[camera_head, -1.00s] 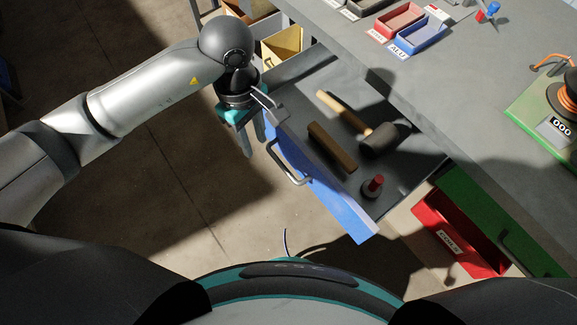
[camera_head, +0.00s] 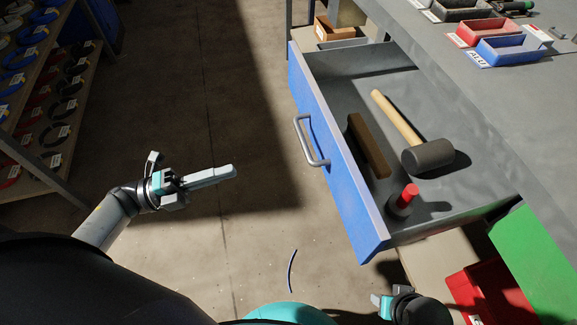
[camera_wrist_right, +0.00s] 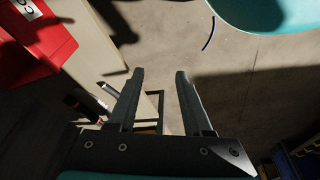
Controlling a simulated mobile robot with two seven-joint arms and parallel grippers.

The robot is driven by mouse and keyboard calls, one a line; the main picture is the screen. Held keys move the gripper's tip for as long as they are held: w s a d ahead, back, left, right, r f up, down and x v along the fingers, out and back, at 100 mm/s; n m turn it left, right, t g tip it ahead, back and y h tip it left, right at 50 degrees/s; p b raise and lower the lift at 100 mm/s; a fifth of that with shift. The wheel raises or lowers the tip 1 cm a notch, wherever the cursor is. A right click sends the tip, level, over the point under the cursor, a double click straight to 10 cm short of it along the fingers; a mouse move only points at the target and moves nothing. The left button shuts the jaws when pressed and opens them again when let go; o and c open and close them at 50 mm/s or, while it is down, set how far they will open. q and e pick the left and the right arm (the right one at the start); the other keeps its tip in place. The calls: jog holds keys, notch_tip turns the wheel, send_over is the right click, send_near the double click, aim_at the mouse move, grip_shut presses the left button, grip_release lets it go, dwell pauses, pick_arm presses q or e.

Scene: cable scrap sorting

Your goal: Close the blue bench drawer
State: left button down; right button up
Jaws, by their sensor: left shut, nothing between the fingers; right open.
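The blue bench drawer (camera_head: 345,178) stands pulled out from under the grey bench in the head view. Its blue front with a grey bar handle (camera_head: 309,142) faces left. Inside lie a mallet (camera_head: 427,155), a brown wooden bar (camera_head: 369,147) and a red-topped object (camera_head: 405,197). My left gripper (camera_head: 228,172) is shut and empty, left of the drawer front and apart from it, pointing toward it. My right gripper (camera_head: 378,302) shows partly at the bottom, below the drawer's near corner. In the right wrist view its fingers (camera_wrist_right: 160,88) are open with nothing between them.
A red bin (camera_head: 490,290) and a green drawer front (camera_head: 535,255) are at lower right. Small trays, including a blue one (camera_head: 512,48), stand on the bench. A rack with cable coils (camera_head: 45,110) is at left. A short dark cable (camera_head: 291,270) lies on the floor.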

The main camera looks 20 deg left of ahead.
pick_arm(q)
jog(key=b+x, duration=0.1)
jog(key=x, duration=1.2)
jog(key=shift+w+a+n, duration=0.2)
jog(key=shift+w+n, duration=0.2)
pick_arm(e)
jog(key=r, duration=0.1)
jog(key=w+r, duration=0.1)
jog(key=shift+a+r, duration=0.1)
jog(key=shift+r, duration=0.2)
jog(key=shift+s, duration=0.15)
